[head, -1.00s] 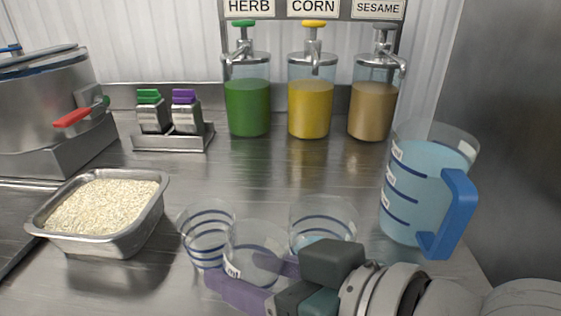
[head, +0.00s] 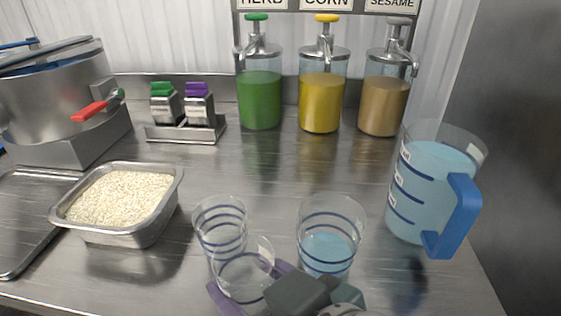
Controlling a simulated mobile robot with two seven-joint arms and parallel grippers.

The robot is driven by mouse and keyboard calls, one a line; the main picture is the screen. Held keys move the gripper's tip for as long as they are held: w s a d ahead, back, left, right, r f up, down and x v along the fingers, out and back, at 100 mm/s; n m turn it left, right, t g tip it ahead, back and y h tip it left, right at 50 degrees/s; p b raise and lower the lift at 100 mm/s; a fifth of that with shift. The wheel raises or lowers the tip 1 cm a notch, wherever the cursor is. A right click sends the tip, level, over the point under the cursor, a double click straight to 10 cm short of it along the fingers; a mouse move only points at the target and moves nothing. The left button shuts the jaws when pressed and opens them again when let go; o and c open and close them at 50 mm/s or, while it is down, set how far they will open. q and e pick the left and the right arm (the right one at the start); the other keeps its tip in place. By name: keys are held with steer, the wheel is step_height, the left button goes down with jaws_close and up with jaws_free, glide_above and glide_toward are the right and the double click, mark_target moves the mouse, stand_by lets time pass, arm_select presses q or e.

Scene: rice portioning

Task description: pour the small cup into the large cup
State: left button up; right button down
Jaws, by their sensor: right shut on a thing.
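My right gripper (head: 245,282), with purple fingers, comes in from the bottom and is shut on a small clear cup (head: 243,262). The cup looks roughly upright, and I cannot make out any liquid in it. It overlaps the lower part of a clear cup with blue rings (head: 220,218), which looks empty; I cannot tell whether they touch. To the right stands a larger clear cup (head: 331,220) with blue rings and light blue liquid in its lower part. The gripper's body covers part of the area in front of it. My left gripper is not in view.
A blue-handled measuring jug (head: 412,205) of light blue liquid stands at right. A metal pan of rice (head: 178,190) is at left, with a steel pot (head: 50,100) behind it. Green, yellow and tan pump dispensers (head: 320,100) stand at the back. The middle counter is clear.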

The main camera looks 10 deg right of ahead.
steer(key=shift+s+r+p, duration=0.2)
steer(key=shift+s+p, duration=0.15)
steer(key=shift+p, duration=0.05)
steer(key=s+r+p, duration=0.2)
steer(key=s+p, duration=0.4)
steer(key=s, duration=0.5)
steer(key=shift+s+r, duration=0.15)
steer(key=shift+r, duration=0.15)
